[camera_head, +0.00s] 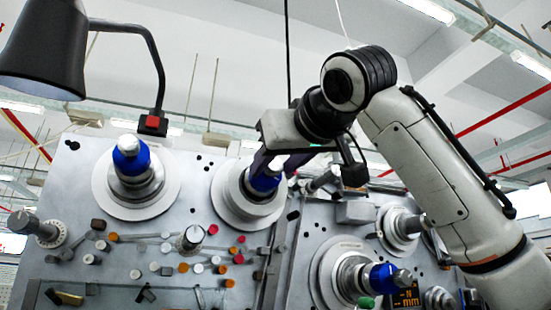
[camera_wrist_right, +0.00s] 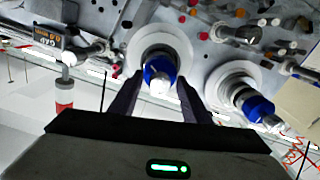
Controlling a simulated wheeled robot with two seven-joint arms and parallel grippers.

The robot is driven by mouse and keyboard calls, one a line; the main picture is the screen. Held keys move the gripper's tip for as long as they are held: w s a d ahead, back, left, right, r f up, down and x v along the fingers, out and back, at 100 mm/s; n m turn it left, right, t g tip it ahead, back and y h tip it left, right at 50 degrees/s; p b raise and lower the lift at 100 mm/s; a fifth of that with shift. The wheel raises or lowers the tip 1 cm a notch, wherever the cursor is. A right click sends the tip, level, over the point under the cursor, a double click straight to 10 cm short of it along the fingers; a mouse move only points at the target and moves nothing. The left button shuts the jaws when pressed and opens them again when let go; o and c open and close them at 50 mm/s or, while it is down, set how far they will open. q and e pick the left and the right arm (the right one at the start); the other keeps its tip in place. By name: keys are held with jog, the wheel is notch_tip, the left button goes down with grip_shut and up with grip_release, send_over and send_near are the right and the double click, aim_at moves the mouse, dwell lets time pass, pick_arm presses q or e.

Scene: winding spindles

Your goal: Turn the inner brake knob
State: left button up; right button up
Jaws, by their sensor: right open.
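My right gripper (camera_head: 270,167) reaches in from the right toward the middle spindle on the upright metal panel. The blue knob (camera_head: 264,182) of that spindle sits in front of a pale round disc (camera_head: 240,215). In the right wrist view the blue knob (camera_wrist_right: 160,73) with its light metal tip shows between the two dark fingers of the open gripper (camera_wrist_right: 159,84). The fingers are on either side of it; I cannot tell whether they touch it. No label shows which knob is the inner brake knob. My left gripper is not in view.
Another blue-collared spindle (camera_head: 132,160) stands left, and one (camera_head: 380,277) lower right. Small coloured guides and rollers (camera_head: 184,268) cover the panel between them. A black lamp (camera_head: 42,50) hangs upper left. A small display (camera_head: 406,294) is at lower right.

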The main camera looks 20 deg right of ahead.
jog(key=shift+w, duration=0.3)
jog(key=shift+c, duration=0.3)
jog(key=c, duration=1)
